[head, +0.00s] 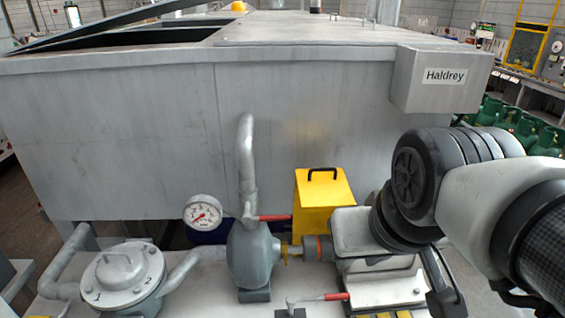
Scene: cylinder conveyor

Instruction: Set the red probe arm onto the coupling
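Two red-handled levers show in the head view. One red arm (270,217) juts right beside the grey rounded pump body (252,254). The other red arm (325,298) lies low at the front, on a small metal block. I cannot tell which is the probe arm. A brass-coloured coupling (291,250) sits between the pump body and an orange ring (318,248) on the light grey machine housing to its right. My arm comes in from the right and bends down over that housing. My gripper (438,284) appears low beside it, mostly hidden; its fingertips are not clear.
A large grey tank (150,140) labelled Haldrey fills the back. A yellow box (322,197) with a black handle stands behind the coupling. A dial gauge (203,213) and a round valve housing (121,273) with pipes are at left. Green cylinders (510,122) stand at far right.

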